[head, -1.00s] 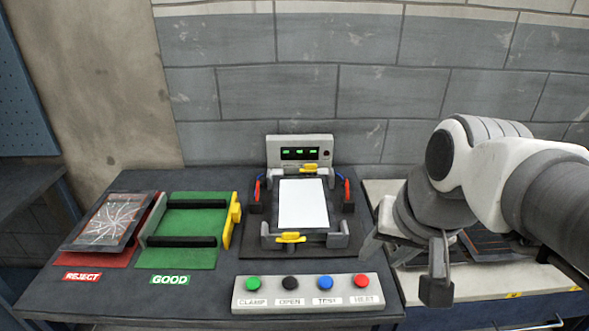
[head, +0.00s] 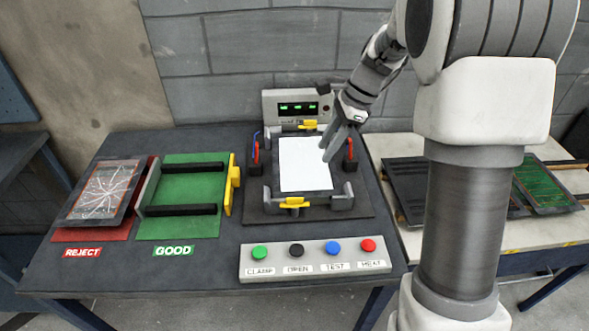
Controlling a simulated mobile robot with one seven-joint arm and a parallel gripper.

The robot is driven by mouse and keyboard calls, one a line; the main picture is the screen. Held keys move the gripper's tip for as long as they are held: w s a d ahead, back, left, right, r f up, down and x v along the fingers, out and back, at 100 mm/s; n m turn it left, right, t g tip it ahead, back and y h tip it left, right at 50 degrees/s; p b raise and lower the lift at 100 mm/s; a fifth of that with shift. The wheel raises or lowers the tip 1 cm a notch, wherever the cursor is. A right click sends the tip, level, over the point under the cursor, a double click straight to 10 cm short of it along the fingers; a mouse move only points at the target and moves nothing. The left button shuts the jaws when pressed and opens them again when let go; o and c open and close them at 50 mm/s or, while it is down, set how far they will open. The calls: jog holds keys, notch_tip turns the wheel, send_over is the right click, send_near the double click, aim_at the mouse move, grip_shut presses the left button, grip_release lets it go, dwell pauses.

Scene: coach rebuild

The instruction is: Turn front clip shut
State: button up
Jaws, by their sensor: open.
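The front clip (head: 293,203) is a small yellow piece at the near edge of the test fixture (head: 258,207). It lies roughly crosswise, at the near edge of a white panel (head: 305,165). A second yellow clip (head: 308,126) is at the far edge. My gripper (head: 332,153) points down over the right side of the white panel, behind and to the right of the front clip and apart from it. Its jaws are open with nothing seen between them. Whether its fingertips touch the panel cannot be told.
A button box (head: 316,262) with green, black, blue and red buttons stands in front. A grey box with a green-lit display (head: 298,107) stands behind the fixture. The green GOOD tray (head: 189,226) and red REJECT tray (head: 93,235) are at left. Dark panels and a green board (head: 545,185) lie at right.

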jog(key=w+f, duration=0.1)
send_near(295, 198)
jog(key=shift+m, duration=0.4)
jog(key=x, duration=0.8)
jog(key=shift+f, duration=0.25)
grip_shut()
